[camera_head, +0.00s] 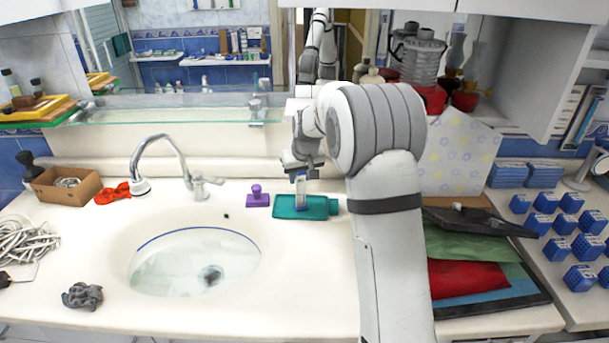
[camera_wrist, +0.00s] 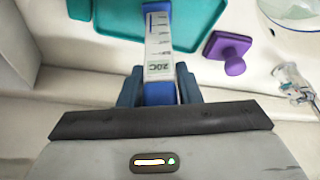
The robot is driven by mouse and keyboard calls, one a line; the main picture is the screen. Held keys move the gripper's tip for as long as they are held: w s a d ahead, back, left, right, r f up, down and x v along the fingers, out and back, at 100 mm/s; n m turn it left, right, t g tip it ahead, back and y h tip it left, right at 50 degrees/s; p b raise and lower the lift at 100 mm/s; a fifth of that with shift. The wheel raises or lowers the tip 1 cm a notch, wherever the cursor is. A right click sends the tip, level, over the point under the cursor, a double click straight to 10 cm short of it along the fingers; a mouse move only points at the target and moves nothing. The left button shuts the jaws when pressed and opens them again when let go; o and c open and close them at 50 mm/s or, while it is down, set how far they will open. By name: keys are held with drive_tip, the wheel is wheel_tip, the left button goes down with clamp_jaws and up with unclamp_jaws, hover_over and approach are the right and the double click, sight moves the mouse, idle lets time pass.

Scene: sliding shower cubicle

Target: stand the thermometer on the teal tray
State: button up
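The thermometer (camera_wrist: 160,40) is a narrow white strip with blue ends and a scale marked 20C. In the head view the thermometer (camera_head: 301,190) is upright over the teal tray (camera_head: 285,209), its lower end at or just above the tray's surface; I cannot tell whether it touches. My gripper (camera_wrist: 161,84) has its blue-grey fingers on both sides of the thermometer's upper end, shut on it. In the head view my gripper (camera_head: 300,170) is directly above the tray. The teal tray also shows in the wrist view (camera_wrist: 203,28).
A purple stamp-like object (camera_head: 257,197) stands just left of the tray. The sink (camera_head: 195,262) and faucet (camera_head: 165,165) are further left. A stack of folders (camera_head: 470,273) lies to the right. The counter in front of the tray is clear.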

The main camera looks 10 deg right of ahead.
drive_tip(key=o, duration=0.4)
drive_tip(key=shift+c, duration=0.2)
drive_tip(key=shift+r, duration=0.2)
drive_tip(key=a+v, duration=0.1)
drive_tip(key=v, duration=1.1)
drive_tip(key=s+d+f+m, duration=0.1)
drive_tip(key=s+f, duration=0.1)
drive_tip(key=s, duration=1.6)
drive_tip(key=s+d+f+g, duration=0.1)
drive_tip(key=s+f, duration=0.2)
drive_tip(key=s, duration=1.5)
drive_tip(key=shift+f+m+h+b, duration=0.2)
drive_tip(key=shift+m+h+b, duration=0.1)
drive_tip(key=shift+m+b, duration=0.15)
